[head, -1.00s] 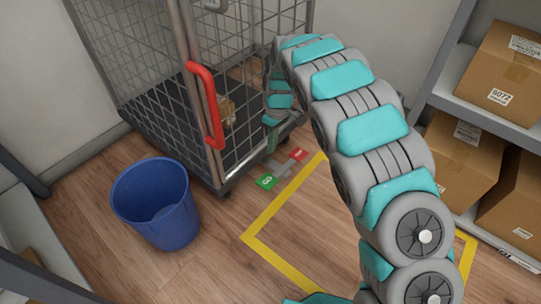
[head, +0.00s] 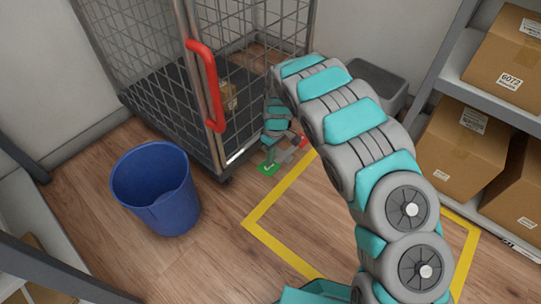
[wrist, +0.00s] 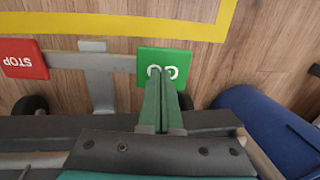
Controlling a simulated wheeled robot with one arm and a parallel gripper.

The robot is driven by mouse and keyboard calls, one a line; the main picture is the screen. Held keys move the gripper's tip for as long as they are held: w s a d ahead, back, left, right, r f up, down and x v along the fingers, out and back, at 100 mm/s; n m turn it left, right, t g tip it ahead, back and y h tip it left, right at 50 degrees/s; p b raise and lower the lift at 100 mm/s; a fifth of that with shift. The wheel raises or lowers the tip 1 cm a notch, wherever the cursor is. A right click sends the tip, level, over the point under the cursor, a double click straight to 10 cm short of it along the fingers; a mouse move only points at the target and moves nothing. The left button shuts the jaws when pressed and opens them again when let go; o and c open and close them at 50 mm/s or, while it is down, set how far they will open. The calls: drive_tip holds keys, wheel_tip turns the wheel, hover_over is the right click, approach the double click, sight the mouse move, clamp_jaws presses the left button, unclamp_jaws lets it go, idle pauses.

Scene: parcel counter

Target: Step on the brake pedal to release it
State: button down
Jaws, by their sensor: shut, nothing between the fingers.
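The brake pedal is a grey bar (wrist: 97,62) low beside the cage trolley. It has a green GO pad (wrist: 180,57) at one end and a red STOP pad (wrist: 22,58) at the other. In the head view the green pad (head: 268,169) is nearer me and the red pad (head: 303,140) is partly hidden by my arm. My gripper (wrist: 165,80) is shut and empty, its fingertips over the green pad's edge. It also shows just above that pad in the head view (head: 266,160). I cannot tell whether the tips touch it.
The wire cage trolley (head: 160,95), with a red handle (head: 207,85), stands just behind the pedal. A blue bin (head: 155,190) is left of the pedal. A yellow floor outline (head: 285,262) lies in front. A grey bin (head: 378,85) and shelves with boxes (head: 462,150) are right.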

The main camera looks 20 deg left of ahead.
sight(267, 169)
drive_tip(key=shift+s, duration=0.1)
drive_tip(key=shift+s+a+f+t+p, duration=0.15)
drive_tip(key=shift+s+f+t+p, duration=0.15)
drive_tip(key=shift+t, duration=0.1)
drive_tip(key=shift+s+f+t+h, duration=0.2)
drive_tip(key=shift+f+t+h, duration=0.2)
drive_tip(key=shift+f+t, duration=0.3)
drive_tip(key=shift+s+a+f+p, duration=0.1)
drive_tip(key=shift+s+f+p, duration=0.1)
drive_tip(key=shift+p, duration=0.4)
drive_tip(key=shift+f, duration=0.55)
